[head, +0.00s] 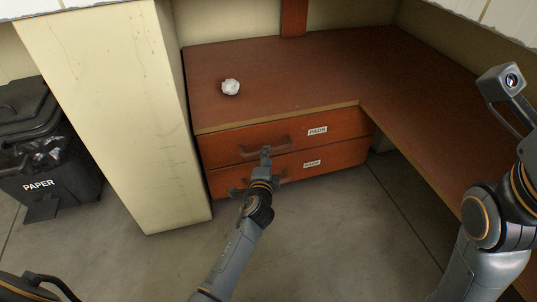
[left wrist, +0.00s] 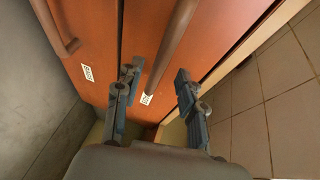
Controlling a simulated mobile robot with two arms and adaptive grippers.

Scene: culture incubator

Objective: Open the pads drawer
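The desk has two stacked reddish-brown drawers, the upper drawer (head: 345,125) and the lower drawer (head: 340,157), both closed. The upper label (head: 317,130) seems to read PADS; the lower label (head: 312,163) is hard to read. My left gripper (head: 265,152) is at the upper drawer's bar handle (head: 250,150). In the left wrist view its fingers (left wrist: 158,72) are apart, with that bar handle (left wrist: 172,45) between them; contact cannot be told. The lower handle (left wrist: 55,28) is off to the left there. My right arm is at the right; its fingers are out of view.
A crumpled white ball (head: 231,87) lies on the desktop (head: 280,75). A cream panel (head: 115,100) stands left of the drawers, with a black PAPER bin (head: 45,180) beyond it. The floor (head: 330,235) before the drawers is clear apart from my arm.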

